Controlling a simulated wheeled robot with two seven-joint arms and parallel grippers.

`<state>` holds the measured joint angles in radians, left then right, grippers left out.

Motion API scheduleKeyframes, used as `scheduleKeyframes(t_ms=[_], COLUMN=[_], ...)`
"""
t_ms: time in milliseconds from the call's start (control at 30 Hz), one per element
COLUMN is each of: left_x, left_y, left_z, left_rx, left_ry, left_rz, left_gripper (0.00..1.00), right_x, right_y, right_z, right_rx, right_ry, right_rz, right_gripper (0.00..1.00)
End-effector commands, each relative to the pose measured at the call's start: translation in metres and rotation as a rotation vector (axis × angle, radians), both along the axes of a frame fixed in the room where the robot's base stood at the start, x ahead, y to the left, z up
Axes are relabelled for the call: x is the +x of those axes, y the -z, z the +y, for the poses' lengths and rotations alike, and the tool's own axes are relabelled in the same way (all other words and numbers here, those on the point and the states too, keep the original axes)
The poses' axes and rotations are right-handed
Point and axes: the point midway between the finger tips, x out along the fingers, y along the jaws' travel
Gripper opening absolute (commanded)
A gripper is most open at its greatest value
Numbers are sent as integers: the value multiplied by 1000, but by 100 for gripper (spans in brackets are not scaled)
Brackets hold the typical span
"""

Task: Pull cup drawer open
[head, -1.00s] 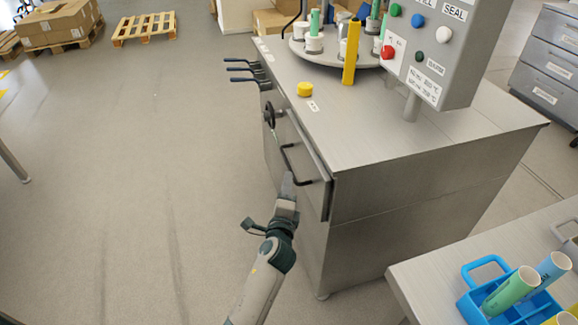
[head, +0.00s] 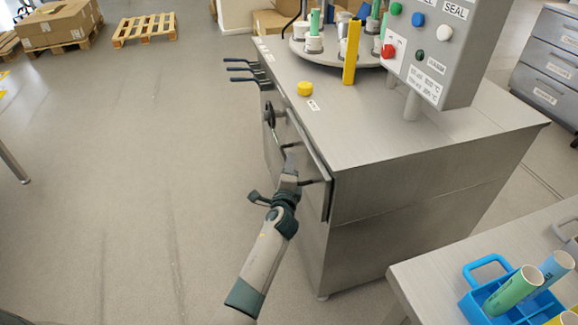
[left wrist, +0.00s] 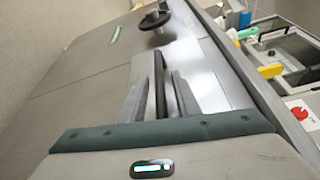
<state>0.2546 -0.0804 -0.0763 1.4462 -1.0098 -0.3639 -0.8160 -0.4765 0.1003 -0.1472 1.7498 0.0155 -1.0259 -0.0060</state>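The cup drawer (head: 322,190) is the grey front panel on the side of the metal machine. It stands slightly proud of the cabinet side. Its dark bar handle (head: 316,182) is partly hidden behind my left gripper (head: 290,152). In the left wrist view, the handle (left wrist: 160,84) runs between the two fingers of my left gripper (left wrist: 161,95), which are apart with a gap visible beside the bar. Whether either finger touches the bar I cannot tell. My right gripper is in neither view.
A control box (head: 432,50) and a yellow knob (head: 305,89) are on top. A table with a blue tube rack (head: 487,261) stands at front right.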

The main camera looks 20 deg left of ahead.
Motion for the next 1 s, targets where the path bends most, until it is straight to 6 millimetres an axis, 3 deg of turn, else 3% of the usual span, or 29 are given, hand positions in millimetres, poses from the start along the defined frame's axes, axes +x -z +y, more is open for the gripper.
scheduleKeyframes(t_ms=[33, 133, 567, 767, 1000], left_x=[0, 0, -5, -17, -41], left_y=[0, 0, 0, -1, -2], left_z=[0, 0, 6, 24, 60], left_rx=[0, 0, 2, 2, 3], left_ry=[0, 0, 0, -2, -2], left_rz=[0, 0, 2, 3, 4], left_gripper=[22, 0, 0, 0, 0], right_x=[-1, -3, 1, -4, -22], right_y=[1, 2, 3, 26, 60], right_z=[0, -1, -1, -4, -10], right_rx=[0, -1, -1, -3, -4], right_ry=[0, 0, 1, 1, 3], right_rz=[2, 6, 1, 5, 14], right_gripper=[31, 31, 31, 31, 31])
